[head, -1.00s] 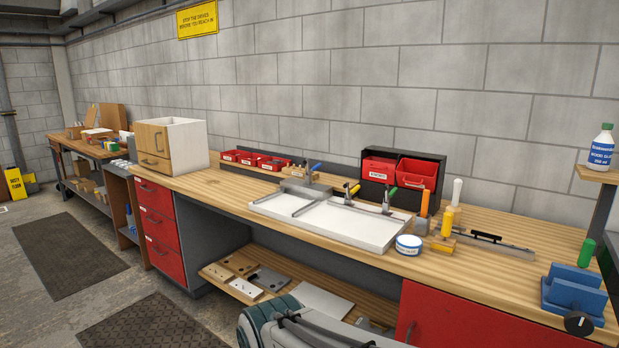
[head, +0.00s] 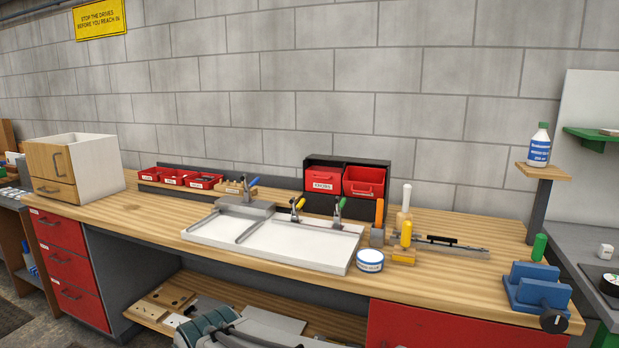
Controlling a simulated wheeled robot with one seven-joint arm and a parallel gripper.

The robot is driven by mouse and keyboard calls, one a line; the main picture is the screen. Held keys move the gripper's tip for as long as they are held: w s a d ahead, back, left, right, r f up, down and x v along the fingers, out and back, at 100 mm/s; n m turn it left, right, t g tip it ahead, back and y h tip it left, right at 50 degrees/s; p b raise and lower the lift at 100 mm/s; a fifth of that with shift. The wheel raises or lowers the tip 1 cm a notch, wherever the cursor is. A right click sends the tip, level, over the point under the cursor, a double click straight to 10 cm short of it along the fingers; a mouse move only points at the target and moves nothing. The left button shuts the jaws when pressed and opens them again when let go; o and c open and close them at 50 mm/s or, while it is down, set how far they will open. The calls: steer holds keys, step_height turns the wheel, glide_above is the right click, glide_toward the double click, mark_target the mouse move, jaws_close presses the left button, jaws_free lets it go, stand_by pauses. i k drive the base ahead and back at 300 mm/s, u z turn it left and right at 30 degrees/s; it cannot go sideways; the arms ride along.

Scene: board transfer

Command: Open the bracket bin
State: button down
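Two red bins stand side by side in a black rack (head: 350,160) at the back of the workbench, against the wall. The left bin (head: 323,176) has a white label on its front. The right bin (head: 364,181) has a handle-like front and is set beside it. I cannot read the labels surely enough to tell which one is the bracket bin. Both fronts face me. My arm (head: 245,330) shows only in part at the bottom edge, well below and in front of the bins. My gripper's fingers are not in view.
A white tray (head: 345,250) with toggle clamps lies before the rack. A glue tub (head: 369,261), upright tools (head: 405,230) and a blue vise (head: 538,285) stand to the right. A wooden drawer box (head: 102,180) stands left. The worktop's front left is clear.

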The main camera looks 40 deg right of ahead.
mark_target(364, 186)
steer(key=z, duration=0.7)
steer(key=i, duration=1.25)
steer(key=z, duration=1.05)
